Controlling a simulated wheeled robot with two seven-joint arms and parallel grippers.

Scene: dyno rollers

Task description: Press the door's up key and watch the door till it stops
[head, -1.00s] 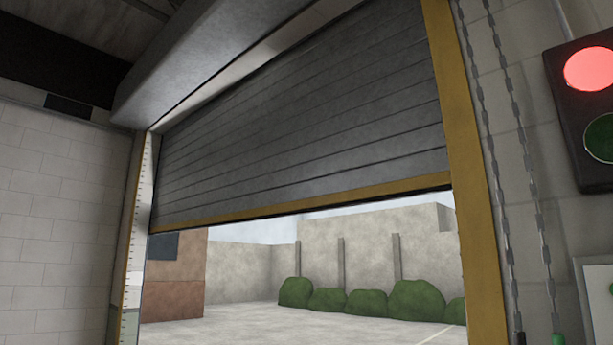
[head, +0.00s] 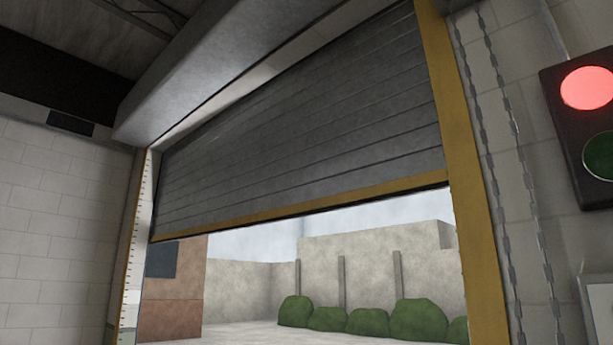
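The grey slatted roller door (head: 310,120) hangs partly raised in its opening, with a yellow bar (head: 300,206) along its bottom edge. Below the bar the opening shows an outdoor yard. A white strip with tick marks (head: 140,230) runs up the left side of the opening. The signal lamp box (head: 578,122) at the right has its upper lamp (head: 587,88) lit red and its lower green lamp (head: 600,155) dark. The door's up key is not in view. Neither of my grippers is in view.
A yellow post (head: 460,180) frames the opening's right side, with hanging chains (head: 500,160) beside it. The door's housing (head: 220,60) is overhead. Outside are green bushes (head: 418,319) before a pale wall (head: 375,260); nothing shows under the door.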

